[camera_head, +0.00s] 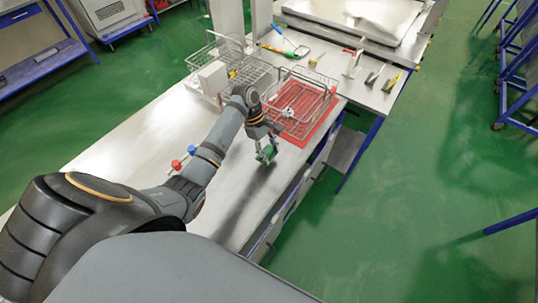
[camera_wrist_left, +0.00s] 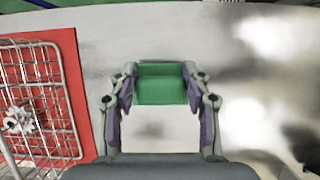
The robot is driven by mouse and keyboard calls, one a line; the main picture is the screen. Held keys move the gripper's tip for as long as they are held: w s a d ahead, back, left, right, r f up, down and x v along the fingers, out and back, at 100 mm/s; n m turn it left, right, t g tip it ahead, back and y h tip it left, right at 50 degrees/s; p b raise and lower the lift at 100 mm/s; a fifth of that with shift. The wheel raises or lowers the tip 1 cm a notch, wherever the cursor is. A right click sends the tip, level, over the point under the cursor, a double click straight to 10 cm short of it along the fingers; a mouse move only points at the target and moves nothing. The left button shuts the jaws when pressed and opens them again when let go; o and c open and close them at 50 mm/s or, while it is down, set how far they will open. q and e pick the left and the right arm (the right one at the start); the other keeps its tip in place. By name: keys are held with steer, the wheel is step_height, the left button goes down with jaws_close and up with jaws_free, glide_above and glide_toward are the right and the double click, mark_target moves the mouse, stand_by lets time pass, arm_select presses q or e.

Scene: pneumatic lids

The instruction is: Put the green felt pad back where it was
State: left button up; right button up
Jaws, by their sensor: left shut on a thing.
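The green felt pad (camera_wrist_left: 161,84) is a small green block between the two fingers of my left gripper (camera_wrist_left: 161,90) in the wrist view. The gripper is shut on it. In the head view the left gripper (camera_head: 266,156) points down with the green pad (camera_head: 268,153) at its fingertips, over the metal table (camera_head: 215,165) near its right edge. I cannot tell whether the pad touches the table. My right gripper is not in view.
A wire basket (camera_head: 300,98) with a small metallic part (camera_head: 288,113) stands on a red mat (camera_head: 318,122) just beyond the gripper. Another wire basket (camera_head: 222,58) and a white box (camera_head: 212,77) stand behind. Red and blue knobs (camera_head: 176,164) show left of the arm. The table's front is bare.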

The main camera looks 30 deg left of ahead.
mark_target(269, 156)
arm_select(q)
step_height(269, 156, down, 2)
steer(key=shift+f+p, duration=0.25)
steer(key=shift+p, duration=0.15)
steer(key=shift+f, duration=0.2)
steer(key=shift+f, duration=0.1)
steer(key=o, duration=1.1)
steer(key=b+v, duration=0.2)
steer(key=v, duration=1)
steer(key=shift+b, duration=0.35)
steer(key=shift+d, duration=0.1)
